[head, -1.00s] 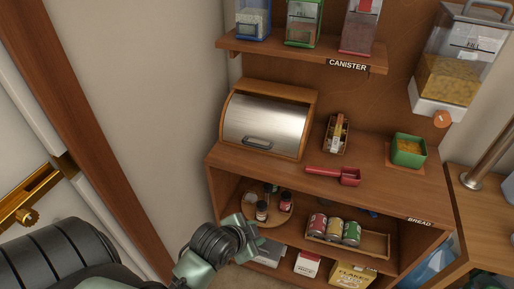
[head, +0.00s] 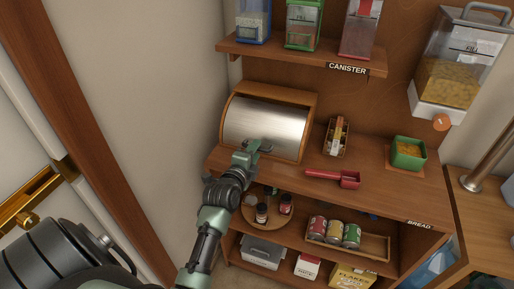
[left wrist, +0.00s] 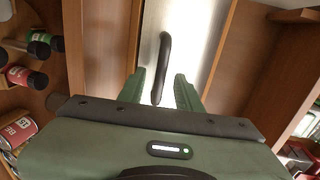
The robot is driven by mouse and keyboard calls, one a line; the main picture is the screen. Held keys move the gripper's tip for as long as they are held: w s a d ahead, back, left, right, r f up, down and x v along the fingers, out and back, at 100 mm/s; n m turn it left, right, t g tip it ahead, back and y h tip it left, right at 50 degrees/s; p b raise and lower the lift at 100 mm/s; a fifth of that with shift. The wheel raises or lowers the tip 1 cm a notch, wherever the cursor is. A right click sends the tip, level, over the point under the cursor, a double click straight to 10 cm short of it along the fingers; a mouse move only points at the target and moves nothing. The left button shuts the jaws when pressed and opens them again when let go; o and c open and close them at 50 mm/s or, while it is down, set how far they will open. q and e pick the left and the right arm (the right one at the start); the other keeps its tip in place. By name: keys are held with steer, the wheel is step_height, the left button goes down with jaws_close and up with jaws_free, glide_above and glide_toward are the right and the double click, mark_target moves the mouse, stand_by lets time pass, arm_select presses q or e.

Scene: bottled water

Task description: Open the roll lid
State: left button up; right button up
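The bread box (head: 303,98) stands on the wooden counter, with a wooden frame and a shiny silver roll lid (head: 270,122) that is down. My left gripper (head: 257,148) is at the lower front of the lid and hides its handle in the head view. In the left wrist view, the dark bar handle (left wrist: 163,50) stands out from the silver lid (left wrist: 192,35). The two green fingers of my left gripper (left wrist: 161,80) are apart, one on each side of the handle's near end. I see no clear contact with it. My right gripper is not in view.
A red scoop (head: 335,178), a small box of packets (head: 337,137) and a green container (head: 408,153) stand on the counter (head: 290,180) to the right. The canister shelf (head: 300,56) hangs above. Cans (head: 335,231) and jars (head: 262,213) are on the shelf below.

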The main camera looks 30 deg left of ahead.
arm_select(q)
steer(key=shift+x, duration=1.15)
jaws_close()
stand_by(0.6)
